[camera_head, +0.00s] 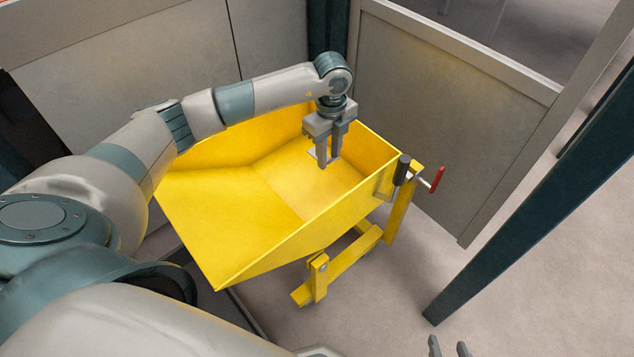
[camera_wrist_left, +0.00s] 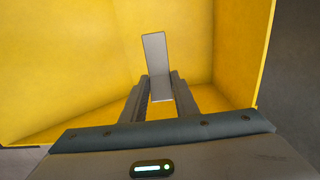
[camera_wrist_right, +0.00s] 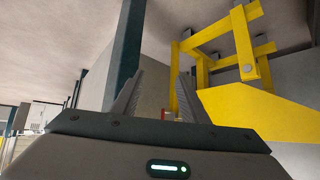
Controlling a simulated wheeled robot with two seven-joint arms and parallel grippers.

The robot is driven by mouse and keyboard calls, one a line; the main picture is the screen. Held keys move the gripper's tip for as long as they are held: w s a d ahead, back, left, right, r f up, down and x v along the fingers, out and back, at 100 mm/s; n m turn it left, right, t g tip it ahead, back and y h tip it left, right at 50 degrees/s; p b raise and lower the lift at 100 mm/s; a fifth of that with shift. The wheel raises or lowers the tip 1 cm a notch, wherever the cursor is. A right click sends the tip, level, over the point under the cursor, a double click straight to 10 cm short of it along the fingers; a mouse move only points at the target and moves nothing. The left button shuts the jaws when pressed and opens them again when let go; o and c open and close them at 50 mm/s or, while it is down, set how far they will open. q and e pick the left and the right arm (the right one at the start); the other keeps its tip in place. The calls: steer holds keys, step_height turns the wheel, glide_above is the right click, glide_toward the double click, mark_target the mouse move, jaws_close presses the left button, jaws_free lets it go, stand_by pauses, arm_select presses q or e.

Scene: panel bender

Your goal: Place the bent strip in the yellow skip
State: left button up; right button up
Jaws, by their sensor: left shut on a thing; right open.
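The yellow skip (camera_head: 225,215) stands on its frame in the middle of the head view, open at the top. My left gripper (camera_head: 328,162) points down inside the skip's opening, toward its far right end. It is shut on the bent strip (camera_wrist_left: 156,55), a grey metal piece with a bend, which shows between the fingers in the left wrist view. In the head view only a small part of the strip shows at the fingertips. Yellow walls surround it in the left wrist view. My right gripper (camera_wrist_right: 157,98) is open and empty; its fingertips also show at the bottom of the head view (camera_head: 449,347).
The skip has a black grip (camera_head: 402,169) and a red-handled lever (camera_head: 437,180) at its right end. Grey panels (camera_head: 460,120) stand behind it. A dark teal post (camera_head: 540,190) crosses the right side. The floor between skip and post is clear.

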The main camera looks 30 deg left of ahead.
mark_target(328, 161)
arm_select(q)
step_height(328, 161, down, 4)
steer(key=b, duration=0.3)
steer(key=shift+r, duration=0.15)
steer(key=shift+f+b, duration=1.65)
arm_select(e)
steer(key=a+r+t+y, duration=0.1)
steer(key=a+r+t, duration=0.1)
steer(key=r, duration=0.3)
steer(key=w+a+r+t+y, duration=0.1)
steer(key=a+r+t, duration=0.1)
steer(key=r+t, duration=0.2)
steer(key=w+a+r+t+y, duration=0.1)
steer(key=a+r+t+y, duration=0.1)
steer(key=r, duration=0.3)
steer(key=shift+w+a+r+t, duration=0.2)
steer(key=shift+a+r+t, duration=0.1)
steer(key=shift+t, duration=0.6)
